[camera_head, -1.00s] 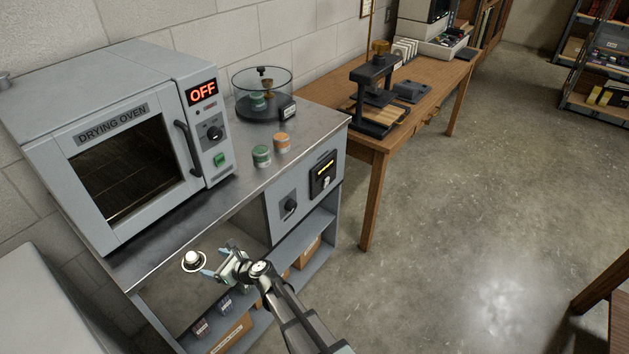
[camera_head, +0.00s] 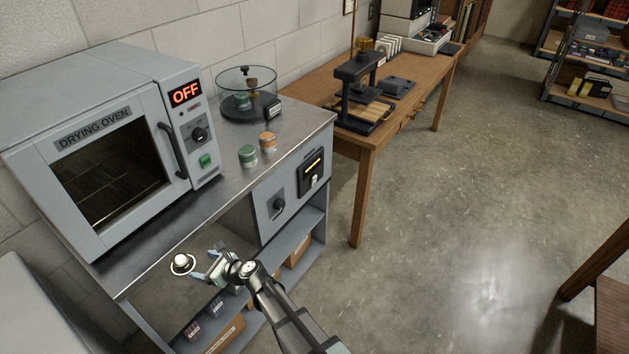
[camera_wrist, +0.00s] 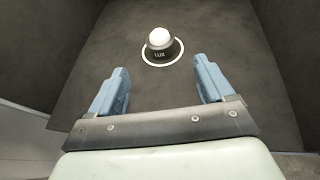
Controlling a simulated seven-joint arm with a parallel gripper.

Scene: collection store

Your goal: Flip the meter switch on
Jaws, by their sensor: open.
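A black meter panel (camera_head: 312,172) with a lit yellow display is set in the grey front of the bench unit. A small pale switch (camera_head: 313,181) sits low on it; its position is too small to tell. A white dome labelled LUX (camera_wrist: 160,38) stands on a round base on a dark surface, and also shows in the head view (camera_head: 181,261). My gripper (camera_head: 206,264) is open and empty just right of the dome, left of and below the meter panel. In the wrist view its blue fingers (camera_wrist: 160,66) are spread, with the dome beyond them.
A dark rotary knob (camera_head: 279,204) is left of the meter panel. The drying oven (camera_head: 110,160) reads OFF. A green jar (camera_head: 248,156) and orange jar (camera_head: 267,141) stand on the steel top near a glass-covered vessel (camera_head: 246,92).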

